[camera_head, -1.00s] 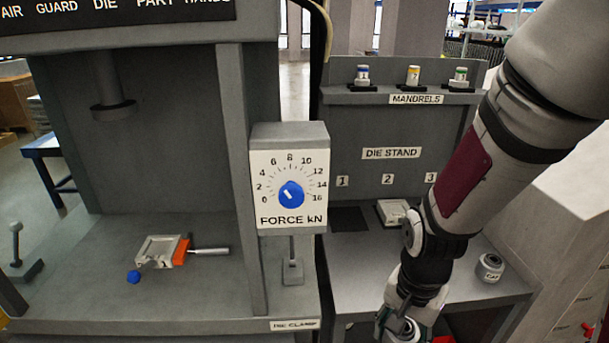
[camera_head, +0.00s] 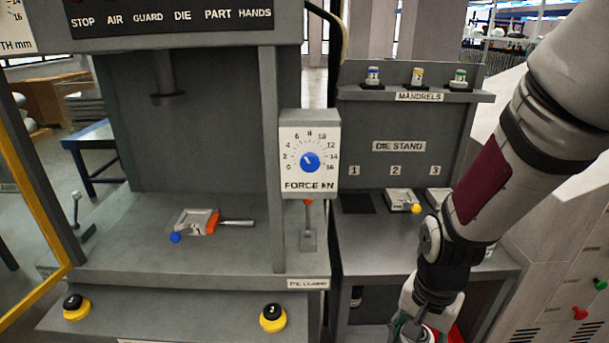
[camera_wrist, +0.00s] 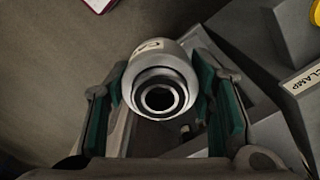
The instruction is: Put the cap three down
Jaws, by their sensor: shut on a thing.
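In the wrist view a pale grey, ring-shaped cap (camera_wrist: 158,72) with a dark central hole sits between the green-padded fingers of my gripper (camera_wrist: 162,95). Its lettering is partly readable, starting "C"; no number shows. In the head view my gripper (camera_head: 412,328) is low at the bottom edge, in front of the die stand's table (camera_head: 370,245). The held cap shows there only in part, if at all. Another pale round part is mostly hidden behind my arm at the table's right side.
The press bed (camera_head: 130,250) holds a die (camera_head: 190,220) with an orange-and-silver handle. Two yellow-based buttons (camera_head: 76,308) line its front. A die (camera_head: 402,198) with a yellow knob sits at place 2. Place 1 (camera_head: 357,203) is an empty dark pad. Several mandrels stand on the shelf.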

